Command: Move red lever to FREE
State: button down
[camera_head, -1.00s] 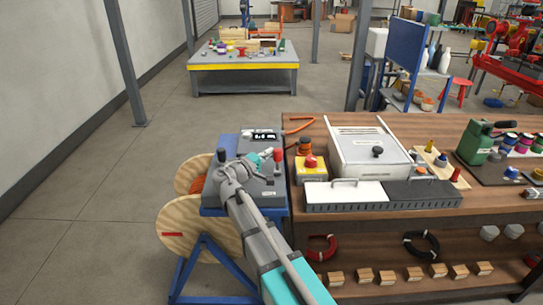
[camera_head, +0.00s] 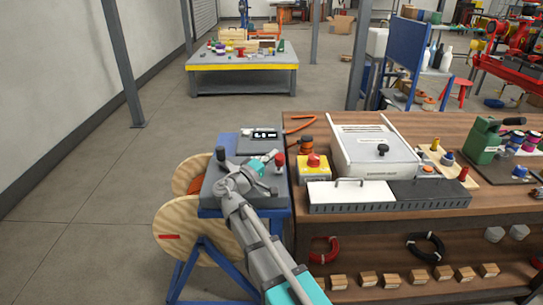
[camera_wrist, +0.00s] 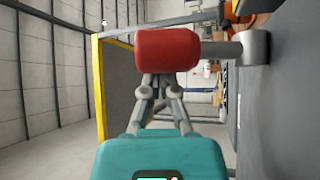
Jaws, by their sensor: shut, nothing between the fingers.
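The red lever (camera_head: 279,160) stands at the right side of the grey control box, its red grip uppermost. In the wrist view the red grip (camera_wrist: 167,50) lies across the picture just ahead of my fingers, with its grey stem running right to the box face. My gripper (camera_wrist: 160,82) is shut and empty, its fingertips close to the grip and partly hidden behind it. Whether they touch, I cannot tell. In the head view my gripper (camera_head: 268,158) is just left of the lever. No FREE mark is readable.
The control box has a small display (camera_head: 264,134) and a dark knob (camera_head: 221,153) on its left. A yellow box with a red button (camera_head: 314,162) stands right of the lever on the wooden bench (camera_head: 310,217). A wooden cable reel (camera_head: 175,235) is at the left.

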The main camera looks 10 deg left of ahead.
jog(key=shift+a, duration=0.2)
jog(key=shift+w+a+r+p, duration=0.45)
jog(key=shift+w, duration=0.2)
jog(key=shift+w+a+r+p, duration=0.4)
jog(key=shift+w+p, duration=0.05)
jog(key=shift+w, duration=0.15)
jog(key=shift+w+a, duration=0.15)
jog(key=shift+a, duration=0.15)
jog(key=b+v, duration=0.1)
jog(key=v, duration=0.2)
jog(key=f+b+v, duration=0.1)
jog(key=v, duration=0.2)
jog(key=b+v, duration=0.1)
jog(key=v, duration=0.2)
jog(key=shift+a+f+b, duration=0.15)
jog(key=shift+f+b, duration=0.2)
